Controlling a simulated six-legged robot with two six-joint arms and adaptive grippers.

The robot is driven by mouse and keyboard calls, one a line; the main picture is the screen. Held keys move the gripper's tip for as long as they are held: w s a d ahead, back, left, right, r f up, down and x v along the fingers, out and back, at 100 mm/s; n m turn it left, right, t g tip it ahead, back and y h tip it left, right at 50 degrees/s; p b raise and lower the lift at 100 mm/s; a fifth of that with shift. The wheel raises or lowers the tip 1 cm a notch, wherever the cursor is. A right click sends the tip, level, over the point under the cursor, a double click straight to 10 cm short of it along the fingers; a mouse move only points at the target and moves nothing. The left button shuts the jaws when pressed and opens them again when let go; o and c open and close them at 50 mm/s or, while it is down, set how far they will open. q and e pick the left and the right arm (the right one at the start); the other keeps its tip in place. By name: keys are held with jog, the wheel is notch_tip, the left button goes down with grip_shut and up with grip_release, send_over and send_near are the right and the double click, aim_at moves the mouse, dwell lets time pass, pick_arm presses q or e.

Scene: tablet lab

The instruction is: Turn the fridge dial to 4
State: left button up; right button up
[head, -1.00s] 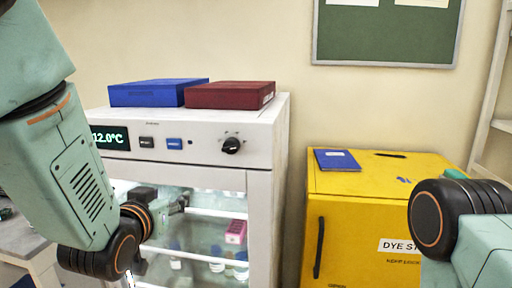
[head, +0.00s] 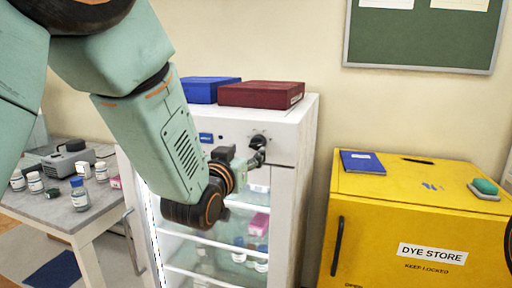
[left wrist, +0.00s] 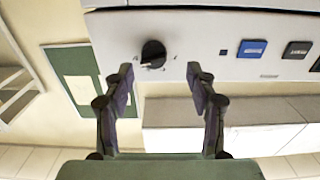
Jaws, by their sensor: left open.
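The fridge (head: 305,135) is white with a glass door and a control panel along its top front. Its black dial (head: 258,141) is at the right of the panel; the marks around it are too small to read. In the left wrist view the dial (left wrist: 153,54) shows upside down, beyond and between the fingertips, nearer the picture's left finger. My left gripper (head: 259,154) is just below and in front of the dial in the head view. In the left wrist view my left gripper (left wrist: 160,80) is open and empty, apart from the dial. My right gripper is not in view.
Blue and red boxes (head: 262,94) lie on the fridge top. The panel has a blue button (left wrist: 252,49) and a black button (left wrist: 297,50). A yellow dye store cabinet (head: 385,215) stands right of the fridge. A table (head: 75,205) with bottles is at left.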

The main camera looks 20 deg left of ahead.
aim_at(255, 146)
pick_arm(q)
jog(key=w, duration=0.2)
jog(key=w+d, duration=0.1)
jog(key=w, duration=0.1)
jog(key=shift+d, duration=0.2)
jog(key=shift+w+r, duration=0.1)
jog(key=shift+w, duration=0.05)
jog(key=shift+w+a, duration=0.1)
jog(key=shift+a, duration=0.35)
jog(key=shift+w+d, duration=0.25)
jog(key=shift+c, duration=0.3)
jog(key=shift+d, duration=0.25)
jog(key=shift+c, duration=1.4)
jog(key=shift+s+a, duration=0.25)
jog(key=shift+a, duration=0.05)
jog(key=c, duration=0.3)
jog(key=shift+d, duration=0.1)
jog(key=c, duration=0.5)
